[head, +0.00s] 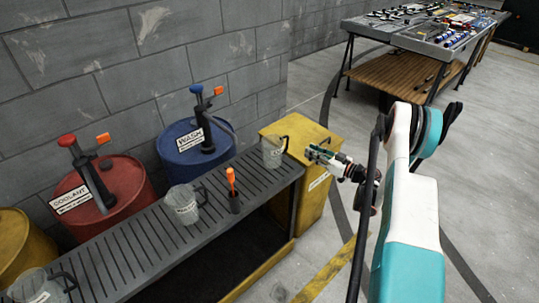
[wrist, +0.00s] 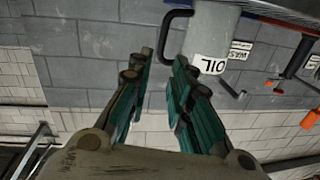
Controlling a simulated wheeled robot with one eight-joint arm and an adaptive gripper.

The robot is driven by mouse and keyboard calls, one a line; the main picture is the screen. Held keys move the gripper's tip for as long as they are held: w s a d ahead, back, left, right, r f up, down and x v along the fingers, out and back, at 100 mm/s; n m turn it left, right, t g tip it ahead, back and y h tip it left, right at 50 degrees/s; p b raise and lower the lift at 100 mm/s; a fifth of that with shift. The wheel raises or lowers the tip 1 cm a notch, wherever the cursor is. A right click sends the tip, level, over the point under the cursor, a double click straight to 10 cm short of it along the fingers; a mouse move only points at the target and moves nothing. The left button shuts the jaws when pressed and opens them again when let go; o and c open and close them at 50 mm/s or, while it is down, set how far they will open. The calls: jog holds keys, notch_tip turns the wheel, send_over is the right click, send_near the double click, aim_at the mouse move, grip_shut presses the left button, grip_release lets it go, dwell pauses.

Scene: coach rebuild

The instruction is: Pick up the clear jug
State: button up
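Three clear jugs with black handles stand on the slatted grey bench. One jug (head: 272,154) is at the bench's right end, a second jug (head: 182,208) is mid-bench, and a third jug (head: 38,290) is at the lower left. My gripper (head: 309,152) is just right of the right-end jug, apart from it, with the fingers toward its handle side. In the wrist view my gripper (wrist: 164,62) is open, with nothing between its teal fingers. Beyond the fingertips a jug labelled OIL (wrist: 210,38) appears upside down, its black handle ahead of the gap.
A red COOLANT drum (head: 125,190) and a blue WASH drum (head: 180,150), both with pumps, stand behind the bench (head: 130,245). An orange-handled tool in a dark cup (head: 235,203) stands mid-bench. A yellow cabinet (head: 313,197) adjoins the bench's right end. Floor is clear farther right.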

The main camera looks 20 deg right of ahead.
aim_at(287, 147)
jog(key=b+x, duration=0.1)
jog(key=x, duration=0.3)
jog(key=f+b+x, duration=0.1)
jog(key=b+x, duration=0.1)
jog(key=x, duration=0.2)
jog(key=b+x, duration=0.1)
jog(key=x, duration=0.3)
jog(key=shift+w+a+f+b, duration=0.15)
jog(key=shift+w+a+b, duration=0.1)
jog(key=shift+a+b, duration=0.15)
jog(key=shift+w, duration=0.1)
jog(key=shift+c, duration=0.6)
grip_shut()
